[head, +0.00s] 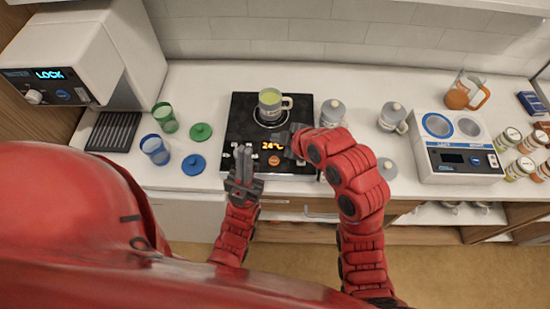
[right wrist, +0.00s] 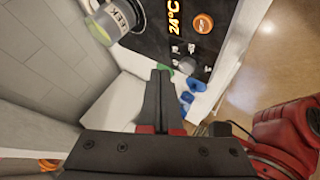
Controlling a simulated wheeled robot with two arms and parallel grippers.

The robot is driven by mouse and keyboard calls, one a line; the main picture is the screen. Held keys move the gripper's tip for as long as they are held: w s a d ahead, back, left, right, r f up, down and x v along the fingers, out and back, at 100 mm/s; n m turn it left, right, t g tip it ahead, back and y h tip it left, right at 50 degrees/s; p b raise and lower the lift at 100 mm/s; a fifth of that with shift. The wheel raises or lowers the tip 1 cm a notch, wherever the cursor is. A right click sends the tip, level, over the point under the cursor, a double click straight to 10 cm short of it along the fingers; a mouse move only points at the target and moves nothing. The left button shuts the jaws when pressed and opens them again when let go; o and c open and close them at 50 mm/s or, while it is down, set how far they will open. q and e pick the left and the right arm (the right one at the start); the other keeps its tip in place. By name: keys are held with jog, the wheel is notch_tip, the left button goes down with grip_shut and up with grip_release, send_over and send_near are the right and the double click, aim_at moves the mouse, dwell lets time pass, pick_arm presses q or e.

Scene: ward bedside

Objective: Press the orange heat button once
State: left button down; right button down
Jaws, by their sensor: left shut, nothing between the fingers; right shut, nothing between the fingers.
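The orange heat button (head: 274,160) is a small round button on the front of the black hotplate (head: 240,113), just below a lit display (head: 272,146) reading 24°C. In the right wrist view the button (right wrist: 203,23) shows uncovered near the top, beside the display (right wrist: 174,16). My left gripper (head: 243,151) is shut and empty, left of the button over the hotplate's front left part. My right gripper (head: 292,135) is shut, right of and behind the button; its closed fingers (right wrist: 161,76) show in the right wrist view. Neither visibly touches the button.
A mug of green liquid (head: 270,104) stands on the hotplate. Lidded grey mugs (head: 332,113) and a white two-well device (head: 460,165) stand to the right. Green (head: 165,118) and blue (head: 155,149) cups with lids stand left, near a white machine (head: 75,60) showing LOCK.

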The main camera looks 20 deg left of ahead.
jog(key=shift+f, duration=0.15)
send_over(277, 163)
notch_tip(277, 163, down, 5)
jog(key=shift+f+b, duration=0.15)
jog(key=shift+b, duration=0.25)
notch_tip(277, 163, down, 3)
jog(key=shift+r+b, duration=0.2)
jog(key=shift+b, duration=0.8)
jog(key=shift+w+f+b, duration=0.1)
jog(key=shift+f+b, duration=0.2)
jog(key=shift+f, duration=0.1)
jog(key=shift+r, duration=0.1)
dwell(0.4)
jog(key=shift+f+b, duration=0.45)
jog(key=shift+b, duration=0.3)
